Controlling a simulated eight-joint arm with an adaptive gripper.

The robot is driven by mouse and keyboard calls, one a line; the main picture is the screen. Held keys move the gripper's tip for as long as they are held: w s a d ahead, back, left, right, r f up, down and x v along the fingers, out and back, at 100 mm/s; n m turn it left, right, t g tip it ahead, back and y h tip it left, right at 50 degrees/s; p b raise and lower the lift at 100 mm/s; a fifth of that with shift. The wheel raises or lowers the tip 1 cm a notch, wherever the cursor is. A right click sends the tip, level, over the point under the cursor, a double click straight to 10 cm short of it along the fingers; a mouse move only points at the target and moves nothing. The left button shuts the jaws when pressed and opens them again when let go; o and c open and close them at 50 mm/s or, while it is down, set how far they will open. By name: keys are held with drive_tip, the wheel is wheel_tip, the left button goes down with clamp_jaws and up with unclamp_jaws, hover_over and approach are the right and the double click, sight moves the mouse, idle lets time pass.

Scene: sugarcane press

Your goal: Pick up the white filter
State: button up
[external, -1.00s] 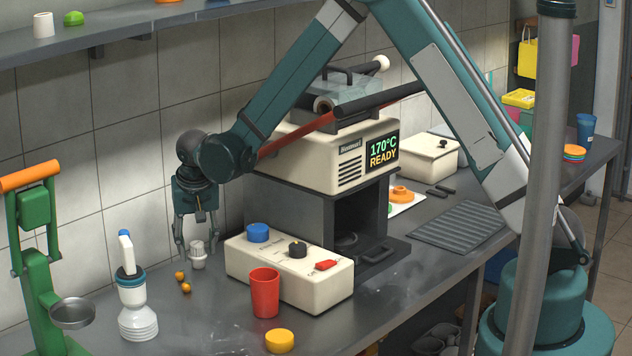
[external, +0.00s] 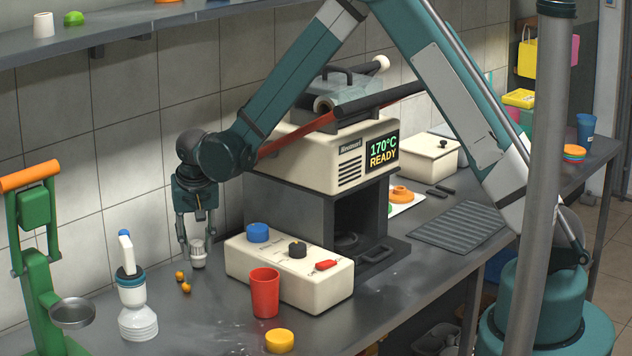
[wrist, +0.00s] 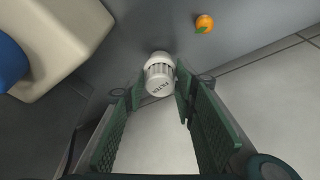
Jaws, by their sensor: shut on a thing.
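The white filter (external: 198,255) stands on the dark counter, left of the cream control box. It is a small white cylinder with a ribbed part. The gripper also shows in the wrist view (wrist: 158,92). The filter's base appears at counter level; I cannot tell whether it is clear of the surface.
The control box (external: 290,270) with blue, black and red controls is just right of the filter. A red cup (external: 265,292) stands in front. The tiled wall is close behind.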

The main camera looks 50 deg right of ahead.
sight(196, 242)
drive_tip(key=shift+r+p, duration=0.35)
drive_tip(key=shift+r, duration=4.5)
